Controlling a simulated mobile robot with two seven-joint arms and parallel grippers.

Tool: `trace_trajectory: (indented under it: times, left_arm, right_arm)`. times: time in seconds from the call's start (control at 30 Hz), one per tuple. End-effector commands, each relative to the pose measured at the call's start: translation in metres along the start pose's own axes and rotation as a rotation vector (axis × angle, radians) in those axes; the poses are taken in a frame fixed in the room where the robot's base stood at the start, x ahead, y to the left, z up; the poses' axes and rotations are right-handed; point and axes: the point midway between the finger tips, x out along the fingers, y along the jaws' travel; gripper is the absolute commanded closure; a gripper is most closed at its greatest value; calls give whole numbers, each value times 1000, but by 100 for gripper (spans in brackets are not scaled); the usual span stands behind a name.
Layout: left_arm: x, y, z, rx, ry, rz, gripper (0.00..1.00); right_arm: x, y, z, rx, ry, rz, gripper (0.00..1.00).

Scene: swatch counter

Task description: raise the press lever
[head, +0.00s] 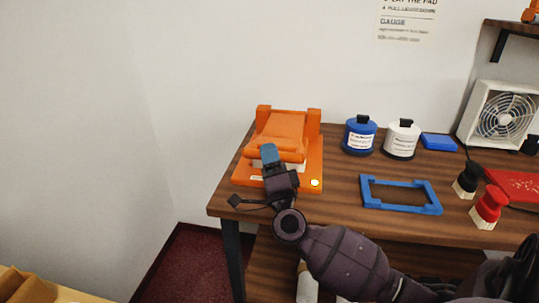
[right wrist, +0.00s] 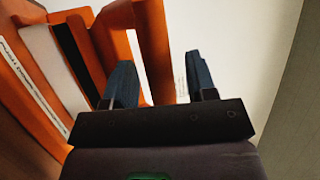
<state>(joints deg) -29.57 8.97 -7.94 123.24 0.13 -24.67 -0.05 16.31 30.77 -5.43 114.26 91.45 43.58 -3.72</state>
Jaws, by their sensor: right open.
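The orange press (head: 290,127) stands at the left end of the wooden counter. Its broad orange upper part lies low over the base in the head view; I cannot clearly tell the lever apart from it. In the right wrist view orange bars of the press (right wrist: 155,50) show beyond and between the fingers. My right gripper (head: 268,153) is at the front of the press, its blue fingers overlapping the upper part in the picture. In the right wrist view the gripper (right wrist: 161,80) is open, with a gap between the fingers. Whether it touches the press is unclear. My left gripper is not in view.
A blue jar (head: 359,137) and a white jar (head: 402,140) stand right of the press. A blue frame (head: 400,206) lies in front of them. Brushes (head: 488,205), a red item (head: 515,184) and a fan (head: 503,118) are at the right. A wall is behind.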

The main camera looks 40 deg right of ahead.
Motion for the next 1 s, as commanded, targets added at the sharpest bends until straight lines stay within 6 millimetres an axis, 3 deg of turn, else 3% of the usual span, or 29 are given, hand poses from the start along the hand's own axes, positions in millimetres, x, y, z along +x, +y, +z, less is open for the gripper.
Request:
trace_trajectory:
  times: [0.43,0.77,1.0]
  left_arm:
    - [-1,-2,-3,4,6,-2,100]
    - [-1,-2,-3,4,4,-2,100]
    - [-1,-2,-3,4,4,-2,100]
  right_arm:
    - [8,0,0,0,-1,1,50]
    - [8,0,0,0,0,1,100]
    - [9,-1,0,1,0,1,100]
